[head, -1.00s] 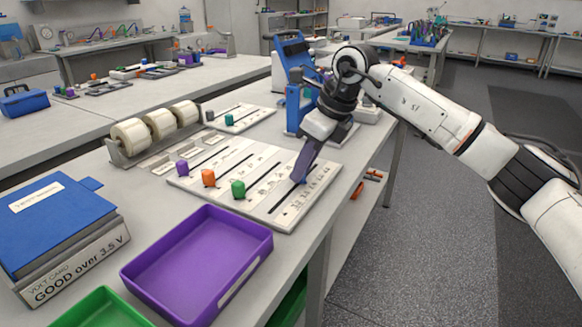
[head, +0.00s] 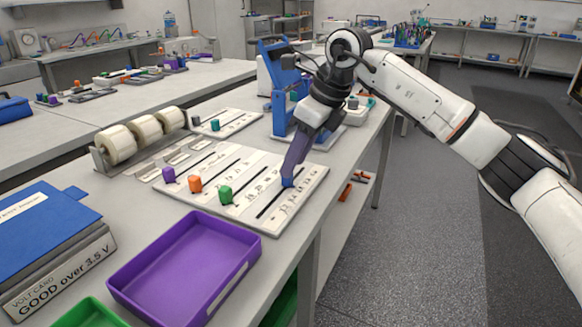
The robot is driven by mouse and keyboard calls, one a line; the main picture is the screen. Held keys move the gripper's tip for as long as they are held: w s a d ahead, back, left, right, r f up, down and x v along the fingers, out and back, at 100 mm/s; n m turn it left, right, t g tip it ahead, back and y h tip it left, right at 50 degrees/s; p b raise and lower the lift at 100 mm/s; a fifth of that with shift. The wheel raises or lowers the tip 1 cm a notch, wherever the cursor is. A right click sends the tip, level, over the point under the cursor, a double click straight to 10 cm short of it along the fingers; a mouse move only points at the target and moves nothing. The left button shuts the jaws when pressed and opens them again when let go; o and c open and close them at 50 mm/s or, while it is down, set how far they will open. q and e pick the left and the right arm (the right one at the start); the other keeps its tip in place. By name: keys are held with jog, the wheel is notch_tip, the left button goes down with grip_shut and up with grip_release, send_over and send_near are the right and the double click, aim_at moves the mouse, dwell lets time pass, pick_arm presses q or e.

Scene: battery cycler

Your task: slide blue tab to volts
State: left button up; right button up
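The slider board (head: 315,178) lies on the near bench, with a purple tab (head: 168,175), an orange tab (head: 195,184) and a green tab (head: 225,195) at the left ends of their slots. The blue tab (head: 287,184) is in the rightmost slot, partway along it toward the far end, mostly hidden by my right gripper. My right gripper (head: 289,178) points down with its fingertips at the blue tab. Its finger gap is not visible, so I cannot tell whether it grips the tab. The printed labels beside the slot are too small to read. My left gripper is out of view.
A purple tray (head: 140,262) and part of a green tray (head: 90,312) sit in front of the board. The bench's right edge is close to the board.

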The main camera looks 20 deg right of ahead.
jog(key=v, duration=0.6)
jog(key=shift+r, duration=0.4)
jog(key=shift+s+d, duration=0.1)
jog(key=shift+s, duration=0.05)
